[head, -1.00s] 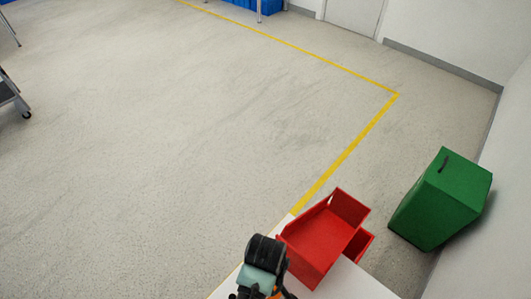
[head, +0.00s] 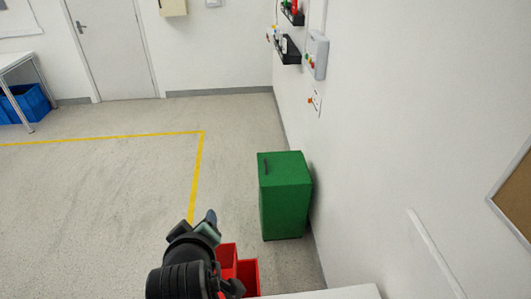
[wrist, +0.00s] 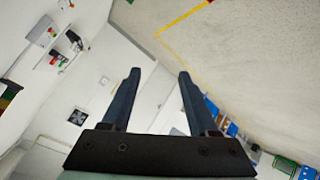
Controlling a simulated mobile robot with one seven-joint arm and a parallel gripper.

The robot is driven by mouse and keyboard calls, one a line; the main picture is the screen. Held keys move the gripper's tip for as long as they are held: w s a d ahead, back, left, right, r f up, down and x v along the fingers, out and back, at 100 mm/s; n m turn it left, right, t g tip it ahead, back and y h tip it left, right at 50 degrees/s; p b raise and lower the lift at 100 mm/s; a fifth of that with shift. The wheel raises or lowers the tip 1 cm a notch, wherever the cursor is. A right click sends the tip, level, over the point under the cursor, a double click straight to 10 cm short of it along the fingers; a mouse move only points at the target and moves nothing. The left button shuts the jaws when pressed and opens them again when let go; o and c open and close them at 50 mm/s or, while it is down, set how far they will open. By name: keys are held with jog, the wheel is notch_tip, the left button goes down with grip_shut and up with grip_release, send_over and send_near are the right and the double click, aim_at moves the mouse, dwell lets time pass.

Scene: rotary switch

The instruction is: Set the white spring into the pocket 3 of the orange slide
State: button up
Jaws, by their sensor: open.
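Neither the white spring nor the orange slide can be made out in the views of this moment. My gripper shows at the end of my dark arm in the head view (head: 208,222), raised in front of the red bins. In the wrist view my gripper (wrist: 158,85) has its two dark fingers spread apart.
Red bins (head: 238,272) stand behind my arm, at a white table corner (head: 340,292) along the bottom edge. A green box (head: 285,195) stands on the floor by the right wall. Wall shelves (head: 288,50) hang above. Open floor lies to the left.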

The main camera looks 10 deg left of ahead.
jog(key=w+d+r+m+t, duration=0.1)
jog(key=d+r+m+t, duration=0.15)
jog(key=r, duration=0.65)
jog(key=w+d+r+m+t, duration=0.1)
jog(key=d+r+t, duration=0.2)
jog(key=r, duration=0.5)
jog(key=w+d+r+m+t, duration=0.2)
jog(key=d+r+t, duration=0.1)
jog(key=r, duration=0.6)
jog(key=s+d+r+m+t+h, duration=0.1)
jog(key=s+d+r+t, duration=0.2)
jog(key=r, duration=0.4)
jog(key=s+d+r+m+t+h, duration=0.1)
jog(key=s+d+r+m+t, duration=0.1)
jog(key=s+r, duration=0.3)
jog(key=s+d+r+m+t+h, duration=0.1)
jog(key=s+d+r+t, duration=0.3)
jog(key=r, duration=0.5)
jog(key=shift+s+d+r+m+h, duration=0.15)
jog(key=shift+s+r+m+h, duration=0.2)
jog(key=shift+m, duration=0.4)
jog(key=shift+f, duration=0.1)
notch_tip(320, 180, down, 6)
jog(key=b, duration=0.5)
jog(key=shift+w+b, duration=0.1)
jog(key=shift+b, duration=0.3)
jog(key=shift+c, duration=0.8)
jog(key=shift+r, duration=0.2)
